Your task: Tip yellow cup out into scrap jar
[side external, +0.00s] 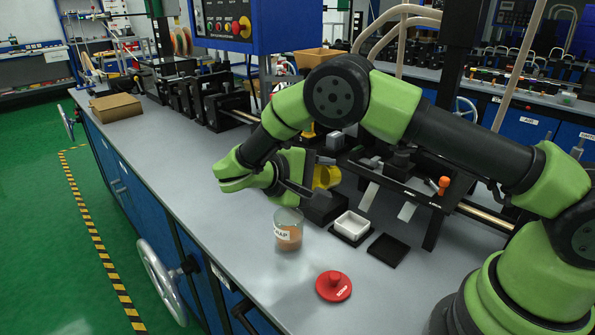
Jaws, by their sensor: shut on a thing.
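The yellow cup (326,177) is small in the side external view, behind the front of my arm. My gripper (312,183) is shut on it and partly hides it, so its exact tilt and its contents are hard to tell. The scrap jar (288,232) is a clear jar with a white label and brownish stuff inside. It stands upright and open on the grey bench, nearer the camera than the cup. The cup is above and to the right of the jar in the picture, apart from it. The red scrap lid (333,286) lies on the bench in front of the jar.
A white square dish (351,224) sits on a black pad to the right of the jar. An empty black pad (388,249) lies beside it. Black fixtures with an orange-handled part (443,184) stand behind. The grey bench (225,235) left of the jar is clear.

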